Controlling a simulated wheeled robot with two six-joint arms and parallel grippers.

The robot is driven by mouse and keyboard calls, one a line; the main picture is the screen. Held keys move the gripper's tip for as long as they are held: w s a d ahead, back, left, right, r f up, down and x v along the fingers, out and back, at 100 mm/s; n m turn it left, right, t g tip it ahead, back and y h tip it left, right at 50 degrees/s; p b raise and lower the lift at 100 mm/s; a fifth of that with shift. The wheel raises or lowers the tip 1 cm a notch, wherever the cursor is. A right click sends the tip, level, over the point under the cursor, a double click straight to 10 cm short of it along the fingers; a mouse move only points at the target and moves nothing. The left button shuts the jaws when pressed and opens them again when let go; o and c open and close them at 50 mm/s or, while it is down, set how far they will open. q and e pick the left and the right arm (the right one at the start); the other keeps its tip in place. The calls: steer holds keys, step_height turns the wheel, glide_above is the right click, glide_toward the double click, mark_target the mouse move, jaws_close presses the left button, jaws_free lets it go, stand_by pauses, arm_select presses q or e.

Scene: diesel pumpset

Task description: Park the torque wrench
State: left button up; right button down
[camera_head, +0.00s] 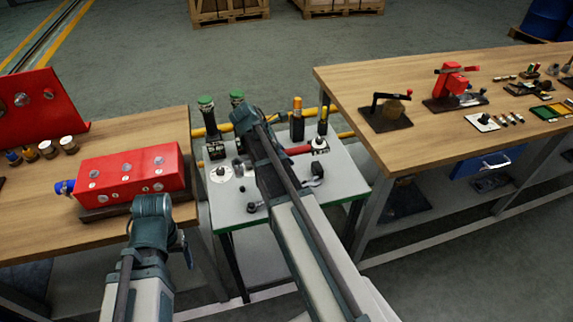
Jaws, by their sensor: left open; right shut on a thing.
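A red-handled tool, which looks like the torque wrench (297,150), shows just right of my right wrist, over the small grey table (235,215). Its left part is hidden behind my arm. My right gripper (262,150) is over this table and shut on the tool; its fingertips are mostly hidden by the arm. My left gripper (152,222) is open and empty in front of the red block (130,170) on the left bench, with its fingers mostly hidden.
Green-capped tools (206,112) and yellow-capped tools (297,120) stand upright at the grey table's back edge. Small dark parts (315,172) lie on it. The right bench (350,75) holds red fixtures (455,85) and small parts. The left bench (40,225) stands close by.

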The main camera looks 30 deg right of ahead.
steer(key=shift+f, duration=0.1)
stand_by(0.4)
step_height(320, 180, down, 6)
steer(key=b, duration=0.6)
steer(key=shift+f+b, duration=1)
stand_by(1.3)
steer(key=c, duration=0.5)
jaws_free()
steer(key=p+v, duration=1)
steer(key=v, duration=0.2)
steer(key=shift+r, duration=0.25)
steer(key=shift+w+a+r+p, duration=0.1)
steer(key=shift+a+r+p, duration=0.4)
steer(key=shift+p, duration=0.35)
